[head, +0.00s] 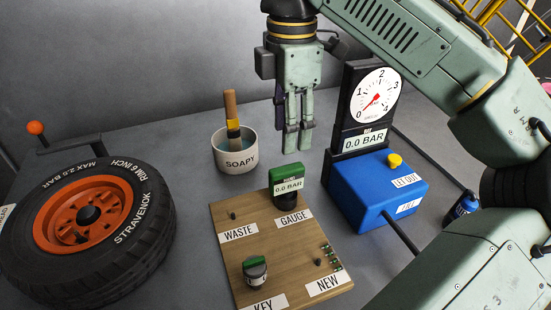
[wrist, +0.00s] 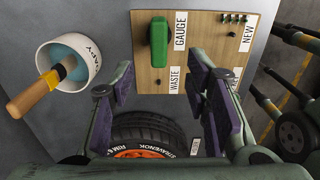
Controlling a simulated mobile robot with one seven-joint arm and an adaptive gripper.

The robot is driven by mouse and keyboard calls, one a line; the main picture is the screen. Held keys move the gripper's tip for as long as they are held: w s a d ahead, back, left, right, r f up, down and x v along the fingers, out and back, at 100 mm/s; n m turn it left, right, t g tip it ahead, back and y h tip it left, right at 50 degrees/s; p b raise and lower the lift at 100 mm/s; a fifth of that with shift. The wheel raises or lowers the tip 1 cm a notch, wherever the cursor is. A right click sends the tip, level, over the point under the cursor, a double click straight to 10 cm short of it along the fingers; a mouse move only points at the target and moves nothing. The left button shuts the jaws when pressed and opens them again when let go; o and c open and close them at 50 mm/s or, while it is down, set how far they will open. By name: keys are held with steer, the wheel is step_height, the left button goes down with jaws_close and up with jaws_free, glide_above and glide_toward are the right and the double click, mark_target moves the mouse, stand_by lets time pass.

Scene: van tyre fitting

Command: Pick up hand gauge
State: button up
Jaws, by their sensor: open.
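The hand gauge (head: 286,180) is a green block with a pale "0.0 BAR" display. It stands on the wooden board (head: 225,285) behind the GAUGE label. In the wrist view the green gauge (wrist: 158,45) shows from above, ahead of my fingers. My gripper (head: 297,140) points down in the head view, above and behind the gauge and apart from it. In the wrist view my gripper (wrist: 160,82) has its purple-padded fingers spread wide with nothing between them.
A white SOAPY pot (head: 235,158) with a brush stands left of my gripper. A blue box (head: 375,190) with a dial gauge (head: 376,97) is at the right. A tyre (head: 90,225) lies at the left. A green-topped key (head: 255,270) sits on the board.

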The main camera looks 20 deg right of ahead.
mark_target(287, 168)
steer(key=shift+f, duration=0.4)
step_height(287, 168, down, 4)
steer(key=shift+s+f, duration=0.1)
steer(key=shift+f, duration=0.05)
steer(key=f+b, duration=0.2)
steer(key=b, duration=0.1)
steer(key=f+b, duration=0.3)
steer(key=shift+w+f, duration=0.2)
steer(key=shift+f, duration=0.1)
steer(key=shift+c, duration=0.3)
jaws_close()
